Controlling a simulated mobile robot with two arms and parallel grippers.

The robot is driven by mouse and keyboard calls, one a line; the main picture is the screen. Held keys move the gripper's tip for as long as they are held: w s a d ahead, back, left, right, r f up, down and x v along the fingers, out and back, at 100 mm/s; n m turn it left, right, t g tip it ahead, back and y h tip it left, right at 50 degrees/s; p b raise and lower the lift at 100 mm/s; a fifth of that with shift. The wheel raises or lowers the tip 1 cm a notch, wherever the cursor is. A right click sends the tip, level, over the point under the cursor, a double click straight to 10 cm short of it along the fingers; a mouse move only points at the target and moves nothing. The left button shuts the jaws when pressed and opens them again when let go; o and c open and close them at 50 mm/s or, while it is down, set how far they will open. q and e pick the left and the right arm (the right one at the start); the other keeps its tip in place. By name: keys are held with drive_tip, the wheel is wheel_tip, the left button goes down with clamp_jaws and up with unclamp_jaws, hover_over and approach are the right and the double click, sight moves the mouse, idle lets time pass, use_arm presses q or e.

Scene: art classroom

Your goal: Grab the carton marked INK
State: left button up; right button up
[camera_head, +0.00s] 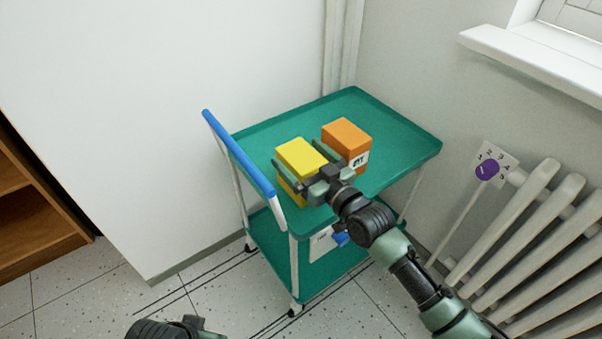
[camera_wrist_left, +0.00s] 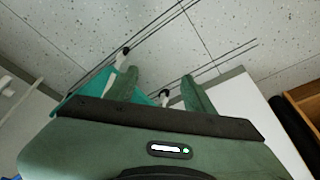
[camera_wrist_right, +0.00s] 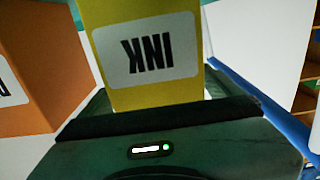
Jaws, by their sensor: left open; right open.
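The yellow carton (camera_head: 300,152) stands on the top shelf of the green cart, near its blue handle. In the right wrist view the yellow carton (camera_wrist_right: 146,92) shows a white label reading INK, upside down in that picture. My right gripper (camera_head: 297,156) is open, with one finger on each side of the carton. Whether the fingers touch it I cannot tell. The carton's lower part is hidden behind the gripper in the head view. My left gripper (camera_wrist_left: 158,74) is open and empty above the floor; only part of it shows at the head view's bottom edge.
An orange carton (camera_head: 346,133) with a partly hidden white label stands close to the right finger. The cart's top shelf (camera_head: 400,140) is bare at the right and back. A radiator (camera_head: 530,220) is at the right, a wooden shelf unit (camera_head: 35,225) at the left.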

drive_tip(key=c, duration=1.7)
drive_tip(key=shift+r, duration=0.1)
clamp_jaws()
